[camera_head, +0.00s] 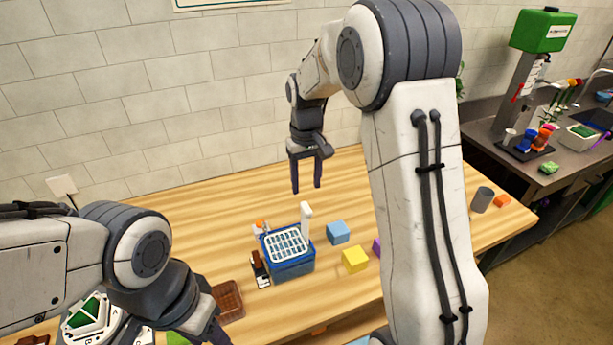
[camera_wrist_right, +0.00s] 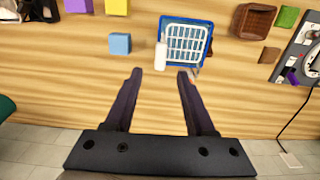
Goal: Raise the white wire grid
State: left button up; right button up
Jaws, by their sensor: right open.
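The white wire grid (camera_head: 287,246) lies over the top of a blue bin (camera_head: 294,269) on the wooden table. A white upright handle (camera_head: 306,219) stands at its right back corner. The grid also shows in the right wrist view (camera_wrist_right: 187,45), with the blue bin's rim (camera_wrist_right: 208,27) around it. My right gripper (camera_head: 307,190) is open and empty, above the table and behind the bin, apart from the grid. My left gripper (camera_head: 218,340) is low at the left front, partly cut off by the frame edge; its fingers are unclear.
A blue cube (camera_head: 338,232) and a yellow cube (camera_head: 355,259) sit right of the bin. A brown tray (camera_head: 229,301) lies to its left front. A grey cup (camera_head: 482,200) stands at the far right. The table's back left is clear.

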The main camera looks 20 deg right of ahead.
pick_arm(q)
jog(key=shift+f, duration=0.45)
pick_arm(e)
notch_tip(320, 180, up, 4)
jog(key=shift+f, duration=0.1)
pick_arm(q)
jog(key=shift+b, duration=0.3)
